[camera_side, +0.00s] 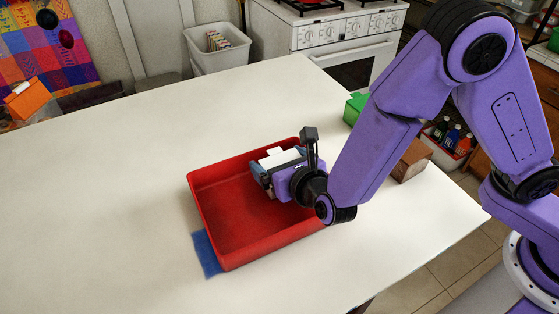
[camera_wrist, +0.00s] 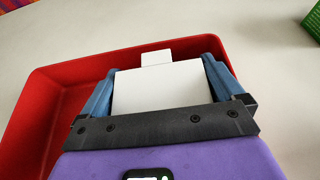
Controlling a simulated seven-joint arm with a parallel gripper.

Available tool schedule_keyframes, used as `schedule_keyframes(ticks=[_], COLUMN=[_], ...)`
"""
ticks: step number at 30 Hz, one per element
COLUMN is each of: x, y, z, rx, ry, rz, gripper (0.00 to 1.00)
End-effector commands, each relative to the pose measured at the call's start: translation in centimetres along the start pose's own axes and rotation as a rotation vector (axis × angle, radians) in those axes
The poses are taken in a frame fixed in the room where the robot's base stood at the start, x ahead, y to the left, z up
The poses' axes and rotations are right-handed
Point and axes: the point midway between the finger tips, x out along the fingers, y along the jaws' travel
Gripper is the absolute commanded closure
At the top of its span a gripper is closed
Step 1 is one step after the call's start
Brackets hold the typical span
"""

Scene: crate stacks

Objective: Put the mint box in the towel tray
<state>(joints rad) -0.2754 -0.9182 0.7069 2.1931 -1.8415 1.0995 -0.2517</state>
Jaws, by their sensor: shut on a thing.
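My gripper (camera_side: 275,165) is shut on a white box (camera_side: 282,157) with a small tab. The box also shows between the two blue-grey fingers in the wrist view (camera_wrist: 162,88). I cannot tell from its plain face whether it is the mint box. The red tray (camera_side: 196,212) lies on the table over a blue cloth (camera_side: 206,255), which shows at its front left corner. My gripper holds the box over the back right part of the tray; its height above the floor is unclear. The tray's visible floor is empty.
A green box (camera_side: 355,108) stands behind my arm, and a brown box (camera_side: 412,160) stands to its right. The green box also shows in the wrist view (camera_wrist: 313,22). The table left of the tray is clear. An orange object (camera_side: 28,100) is at the far left.

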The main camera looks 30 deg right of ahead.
Motion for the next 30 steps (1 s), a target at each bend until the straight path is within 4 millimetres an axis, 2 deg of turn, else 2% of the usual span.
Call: schedule_keyframes(ticks=[9, 10, 11, 20, 26, 30], x=[0.1, 0.1, 0.1, 0.0, -2.8, -5.8], y=[0.0, 0.0, 0.0, 0.0, 0.2, 0.2], z=[-0.2, -0.3, -0.2, 0.1, 0.1, 0.1], rx=[-0.001, -0.001, 0.0, 0.001, -0.001, -0.001], ry=[-0.001, -0.001, -0.001, -0.001, -0.001, -0.001], rz=[0.0, 0.0, 0.001, 0.001, 0.006, 0.007], gripper=[0.39, 0.02, 0.0, 0.0, 0.0, 0.0])
